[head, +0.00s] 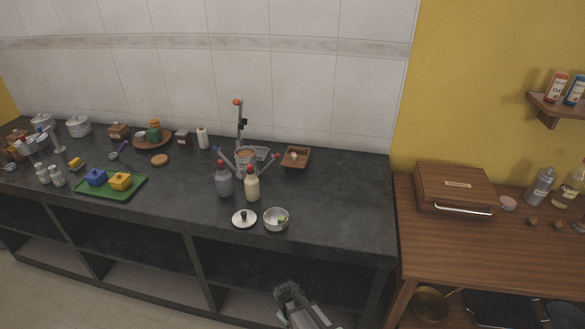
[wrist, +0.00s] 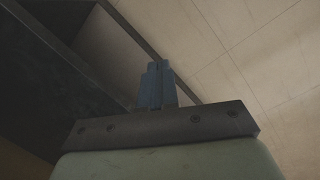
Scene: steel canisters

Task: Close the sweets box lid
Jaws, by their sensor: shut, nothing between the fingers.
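No box can be surely read as the sweets box. A large brown box (head: 455,186) with a small label on its top and a silver bar at its front stands on the wooden table at right; its top looks down, but I cannot tell if it is fully shut. A small open brown box (head: 296,157) on the dark counter holds a pale item; no separate lid can be made out. My gripper (head: 286,291) is low in front of the counter's open shelves, away from both boxes. In the wrist view its fingers (wrist: 156,84) are together and empty.
The dark counter (head: 340,215) holds two bottles (head: 238,184), a round lid (head: 244,219), a metal bowl (head: 276,219) and a green tray (head: 112,187). The wooden table (head: 450,245) has clear room in front of the large box. A wall shelf (head: 555,110) is at upper right.

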